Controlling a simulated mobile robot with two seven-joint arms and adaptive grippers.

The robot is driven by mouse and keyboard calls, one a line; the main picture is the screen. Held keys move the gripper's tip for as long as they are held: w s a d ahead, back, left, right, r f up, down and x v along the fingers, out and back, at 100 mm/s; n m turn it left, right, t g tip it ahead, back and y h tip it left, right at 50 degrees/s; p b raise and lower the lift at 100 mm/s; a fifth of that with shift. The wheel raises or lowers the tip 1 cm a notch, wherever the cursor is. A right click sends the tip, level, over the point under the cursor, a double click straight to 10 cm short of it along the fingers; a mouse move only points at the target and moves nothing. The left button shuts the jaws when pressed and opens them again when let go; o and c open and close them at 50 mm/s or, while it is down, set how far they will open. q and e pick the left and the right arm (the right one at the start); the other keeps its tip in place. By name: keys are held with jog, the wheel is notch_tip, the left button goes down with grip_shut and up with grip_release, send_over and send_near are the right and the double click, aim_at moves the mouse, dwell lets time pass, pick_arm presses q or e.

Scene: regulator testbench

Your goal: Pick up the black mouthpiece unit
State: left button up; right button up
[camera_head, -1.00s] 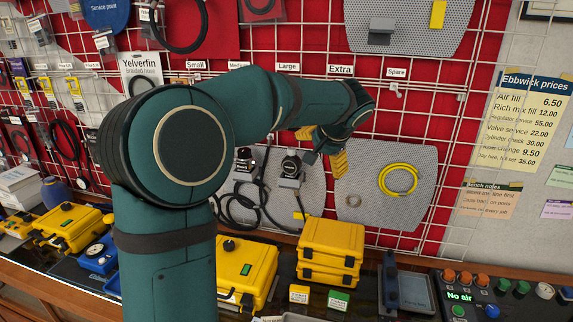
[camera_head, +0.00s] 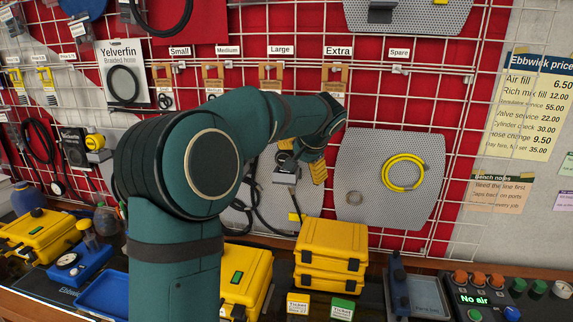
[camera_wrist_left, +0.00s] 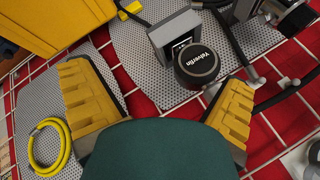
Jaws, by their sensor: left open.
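The black mouthpiece unit (camera_head: 287,168) hangs on a perforated grey panel on the wall, partly hidden by my left gripper in the head view. In the left wrist view it is a round black cap marked Yelverfin (camera_wrist_left: 197,65) beside a grey square holder (camera_wrist_left: 173,37), with hoses nearby. My left gripper (camera_head: 302,158) is open and empty, with its yellow ridged fingers just in front of the unit. In the left wrist view my left gripper (camera_wrist_left: 157,88) has the cap ahead of it, nearer the right finger, with no contact visible. My right gripper is out of view.
A coiled yellow hose (camera_head: 403,172) hangs on the panel to the right. Stacked yellow cases (camera_head: 331,250) stand on the bench below the unit, and a control box reading No air (camera_head: 478,299) stands further right. White wall grid surrounds the panels.

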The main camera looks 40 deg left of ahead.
aim_at(291, 151)
pick_arm(q)
jog(key=w+a, duration=0.1)
jog(key=a, duration=0.1)
jog(key=w+a, duration=0.1)
jog(key=a, duration=0.1)
jog(key=w+a+p, duration=0.1)
jog(key=a, duration=0.2)
jog(key=shift+w+f, duration=0.3)
jog(key=shift+w, duration=0.1)
jog(key=shift+w+f, duration=0.1)
jog(key=shift+f, duration=0.15)
jog(key=c, duration=1.4)
